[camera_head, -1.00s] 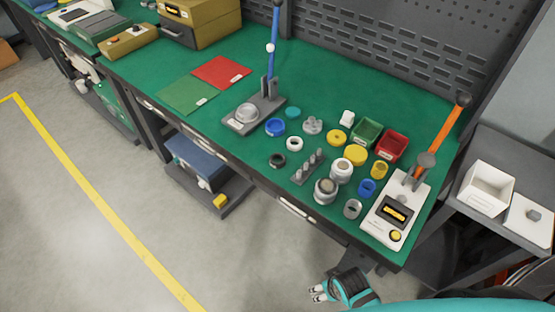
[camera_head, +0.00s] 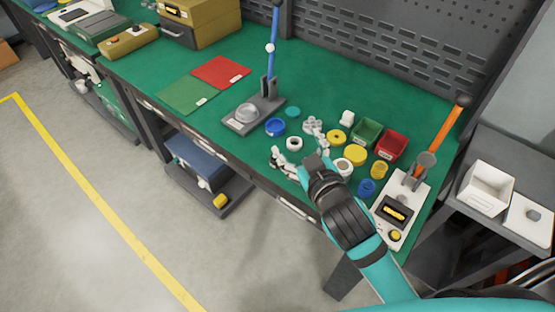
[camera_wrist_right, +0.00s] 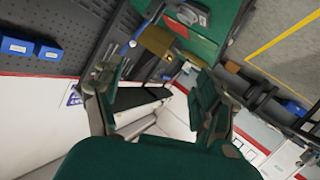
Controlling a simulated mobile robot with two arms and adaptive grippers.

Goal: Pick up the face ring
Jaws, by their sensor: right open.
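Several ring-shaped parts lie on the green bench top in the head view; I cannot tell which is the face ring. They include a wide blue ring (camera_head: 275,127), a small white ring (camera_head: 294,144) and a yellow ring (camera_head: 336,137). My right gripper (camera_head: 297,149) is open, its fingers spread around the area of the small white ring, apparently above the bench and holding nothing. It hides the dark ring and the pegged block. In the wrist view the right gripper (camera_wrist_right: 152,105) is open and empty, with no ring clearly visible between its fingers. My left gripper is not in view.
A lever press (camera_head: 240,120) stands left of the parts and an orange-handled device (camera_head: 425,186) stands right. A green bin (camera_head: 366,131) and a red bin (camera_head: 391,145) sit behind.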

